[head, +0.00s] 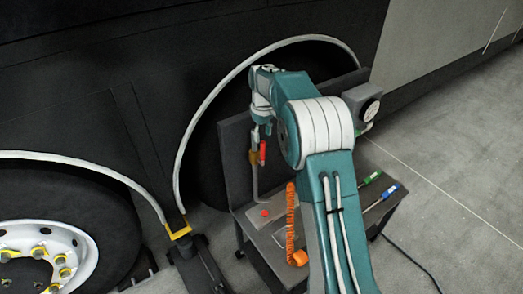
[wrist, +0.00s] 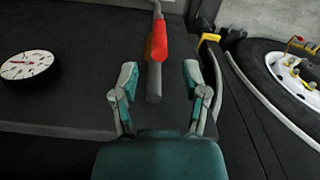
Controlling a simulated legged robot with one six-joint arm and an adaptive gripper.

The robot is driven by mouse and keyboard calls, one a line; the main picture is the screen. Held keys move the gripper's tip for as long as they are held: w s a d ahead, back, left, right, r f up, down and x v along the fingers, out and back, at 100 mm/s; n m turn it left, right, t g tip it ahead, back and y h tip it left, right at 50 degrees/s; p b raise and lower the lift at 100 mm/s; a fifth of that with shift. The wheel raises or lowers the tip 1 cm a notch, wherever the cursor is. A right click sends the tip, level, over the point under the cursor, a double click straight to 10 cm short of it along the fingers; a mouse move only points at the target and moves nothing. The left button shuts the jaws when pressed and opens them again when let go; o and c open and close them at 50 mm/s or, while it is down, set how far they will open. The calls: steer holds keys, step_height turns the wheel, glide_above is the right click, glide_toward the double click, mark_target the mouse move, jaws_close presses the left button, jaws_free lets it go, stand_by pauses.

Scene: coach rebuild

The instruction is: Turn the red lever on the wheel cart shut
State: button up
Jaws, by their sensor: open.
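The red lever (head: 262,152) stands on a thin pipe in front of the dark upright panel of the wheel cart (head: 237,165). In the wrist view the red lever (wrist: 159,40) lies just ahead of my gripper, with a grey cylindrical end (wrist: 153,84) reaching down between the fingers. My gripper (wrist: 161,82) is open, one finger on each side of that grey end, with gaps visible on both sides. In the head view my arm's end is above the lever, and the fingers are too small to make out.
A round white-faced dial (wrist: 28,68) sits left in the wrist view. The cart's lower shelf holds a box with a red button (head: 265,213), an orange coiled hose (head: 292,215) and screwdrivers (head: 380,196). A vehicle wheel (head: 45,250) stands left. Floor at right is mostly clear, with a cable.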

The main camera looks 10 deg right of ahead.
mark_target(263, 157)
step_height(263, 157, down, 7)
steer(key=shift+f, duration=0.1)
stand_by(0.3)
jaws_close()
